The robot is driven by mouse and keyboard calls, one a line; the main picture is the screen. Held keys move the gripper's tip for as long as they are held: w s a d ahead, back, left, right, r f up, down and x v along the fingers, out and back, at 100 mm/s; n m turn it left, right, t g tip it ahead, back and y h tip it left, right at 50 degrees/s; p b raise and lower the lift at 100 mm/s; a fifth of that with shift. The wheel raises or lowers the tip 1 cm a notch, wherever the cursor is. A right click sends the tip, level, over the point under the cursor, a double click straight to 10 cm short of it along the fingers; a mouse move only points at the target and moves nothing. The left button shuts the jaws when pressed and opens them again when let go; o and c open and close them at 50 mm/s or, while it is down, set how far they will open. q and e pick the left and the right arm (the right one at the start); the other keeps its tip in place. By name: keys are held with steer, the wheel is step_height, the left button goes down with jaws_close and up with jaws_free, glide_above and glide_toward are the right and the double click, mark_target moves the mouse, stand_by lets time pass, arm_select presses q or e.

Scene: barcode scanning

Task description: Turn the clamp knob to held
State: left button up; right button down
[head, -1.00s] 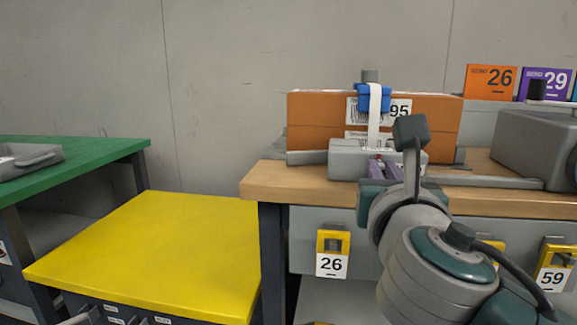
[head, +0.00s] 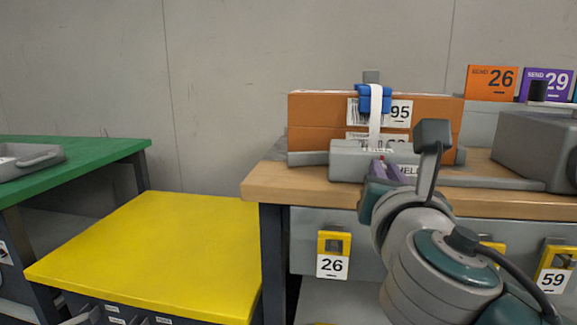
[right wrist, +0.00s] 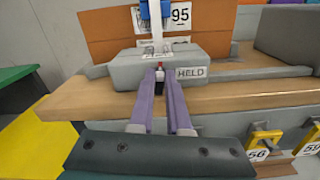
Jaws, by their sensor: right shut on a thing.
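The clamp is a grey block (head: 347,160) on the wooden bench, in front of an orange box (head: 308,120). It also shows in the right wrist view (right wrist: 125,68), where a HELD label (right wrist: 191,73) is on its front. The clamp knob (right wrist: 159,76), small and dark with a red mark, is between the fingertips at the block's front. My right gripper (head: 385,170), with purple fingers, is shut on it; the fingers also show in the right wrist view (right wrist: 161,78). The knob is mostly hidden by the fingers, so its exact setting is unclear. My left gripper is out of view.
A blue clamp head (head: 374,98) with a white strip is against the box. The wooden bench (head: 310,190) has a grey machine (head: 530,150) at right. A clear yellow table (head: 160,245) and a green table (head: 85,160) with a grey tray (head: 30,158) are at left.

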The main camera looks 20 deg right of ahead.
steer(key=shift+s+d+f+m+b, duration=0.15)
steer(key=shift+m+b, duration=0.55)
steer(key=shift+m, duration=1.9)
steer(key=shift+d+f+m+b, duration=0.15)
steer(key=shift+m+b, duration=0.55)
steer(key=shift+m, duration=1.9)
steer(key=shift+s+d+f+m+b, duration=0.2)
steer(key=shift+m+b, duration=0.5)
steer(key=shift+m, duration=1.9)
steer(key=shift+w+m, duration=0.1)
steer(key=shift+m, duration=0.2)
steer(key=c, duration=0.9)
jaws_free()
steer(key=shift+f, duration=0.1)
